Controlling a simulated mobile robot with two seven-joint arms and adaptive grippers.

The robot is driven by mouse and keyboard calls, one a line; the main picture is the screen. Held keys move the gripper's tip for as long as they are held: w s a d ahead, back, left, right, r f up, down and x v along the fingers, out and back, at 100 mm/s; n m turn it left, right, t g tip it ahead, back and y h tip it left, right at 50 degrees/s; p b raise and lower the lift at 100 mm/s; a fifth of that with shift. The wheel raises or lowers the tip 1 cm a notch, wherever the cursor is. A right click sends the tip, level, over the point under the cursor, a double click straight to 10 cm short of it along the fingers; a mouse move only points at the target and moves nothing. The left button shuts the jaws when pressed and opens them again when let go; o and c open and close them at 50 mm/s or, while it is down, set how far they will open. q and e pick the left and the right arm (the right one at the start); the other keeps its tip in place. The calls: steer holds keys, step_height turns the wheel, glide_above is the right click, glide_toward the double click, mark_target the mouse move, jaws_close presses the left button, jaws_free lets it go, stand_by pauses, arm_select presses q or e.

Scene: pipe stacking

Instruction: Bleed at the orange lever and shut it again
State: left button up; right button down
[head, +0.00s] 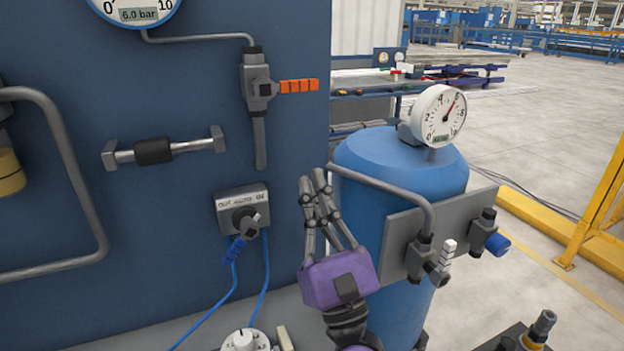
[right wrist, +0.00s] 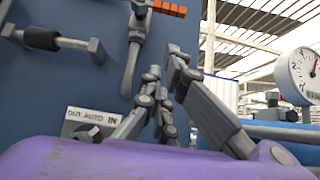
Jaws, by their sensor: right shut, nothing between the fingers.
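The orange lever (head: 298,86) sticks out horizontally to the right from a grey valve (head: 260,88) on the blue panel. A thin pipe runs from the valve's top to a gauge (head: 135,10) reading 6.0 bar, and a grey spout hangs below. My right gripper (head: 316,176), with a purple body, is shut and empty, its fingers pointing up, below and to the right of the lever and apart from it. In the right wrist view the lever (right wrist: 170,8) shows at the top edge, above the fingers (right wrist: 163,62). My left gripper is not in view.
A switch box (head: 242,208) with a rotary knob sits left of my right gripper. A blue tank (head: 400,165) with a round gauge (head: 438,116), pipe and side valves stands close on the right. A handle bar (head: 205,143) projects from the panel.

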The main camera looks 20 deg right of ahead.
mark_target(285, 87)
arm_select(q)
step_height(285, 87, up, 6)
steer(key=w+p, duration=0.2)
steer(key=p, duration=0.3)
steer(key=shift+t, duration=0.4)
arm_select(e)
steer(key=w+r, duration=0.5)
steer(key=r, duration=0.4)
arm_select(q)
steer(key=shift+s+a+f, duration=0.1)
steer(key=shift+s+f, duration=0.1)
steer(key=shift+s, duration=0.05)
arm_select(e)
steer(key=shift+a, duration=0.1)
steer(key=shift+a+r+n, duration=0.1)
steer(key=shift+n, duration=0.2)
